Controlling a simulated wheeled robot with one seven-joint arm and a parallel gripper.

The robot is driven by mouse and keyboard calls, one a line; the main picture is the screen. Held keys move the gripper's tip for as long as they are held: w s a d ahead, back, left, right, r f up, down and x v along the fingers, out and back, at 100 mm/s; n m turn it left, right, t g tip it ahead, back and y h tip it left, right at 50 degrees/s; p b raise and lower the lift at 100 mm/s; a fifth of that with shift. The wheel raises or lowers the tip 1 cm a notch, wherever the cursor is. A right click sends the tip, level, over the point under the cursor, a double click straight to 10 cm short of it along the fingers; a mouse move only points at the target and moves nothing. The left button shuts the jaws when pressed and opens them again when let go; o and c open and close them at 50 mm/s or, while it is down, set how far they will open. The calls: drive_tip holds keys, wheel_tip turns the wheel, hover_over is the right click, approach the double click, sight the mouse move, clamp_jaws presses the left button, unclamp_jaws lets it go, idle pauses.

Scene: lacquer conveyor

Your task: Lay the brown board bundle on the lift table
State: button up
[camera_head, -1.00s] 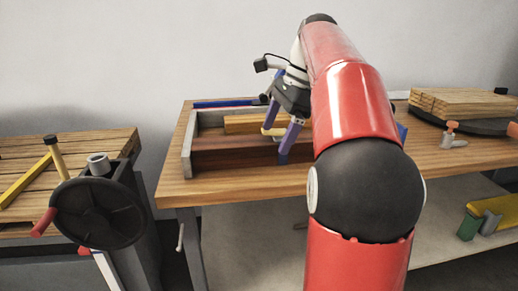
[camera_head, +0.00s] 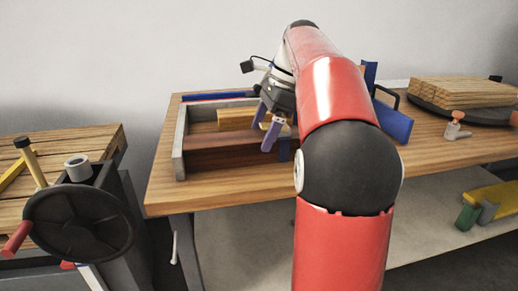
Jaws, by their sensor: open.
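A dark reddish-brown board block (camera_head: 222,154) lies along the front of a grey-ended open tray on the wooden bench. I take it to be the brown board bundle. My gripper (camera_head: 264,126) is open, its purple fingers pointing down over the right part of the tray. One fingertip is close to the brown block's right end; I cannot tell whether they touch. A yellowish wood block (camera_head: 235,118) lies behind the brown one, left of the fingers. A slatted wooden table (camera_head: 85,150) with a black handwheel (camera_head: 78,222) stands at the left and may be the lift table.
A pale board stack (camera_head: 463,92) sits on a black round plate at the bench's right. Blue angled pieces (camera_head: 392,120) stand behind my arm. A yellow rail lies across the left table. A yellow and green tool (camera_head: 490,205) rests on the lower shelf.

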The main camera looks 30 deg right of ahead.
drive_tip(key=x, duration=0.2)
drive_tip(key=shift+a+f, duration=0.15)
drive_tip(key=shift+f, duration=0.2)
drive_tip(key=c, duration=1.8)
drive_tip(key=shift+r, duration=0.1)
clamp_jaws()
drive_tip(key=shift+r, duration=0.1)
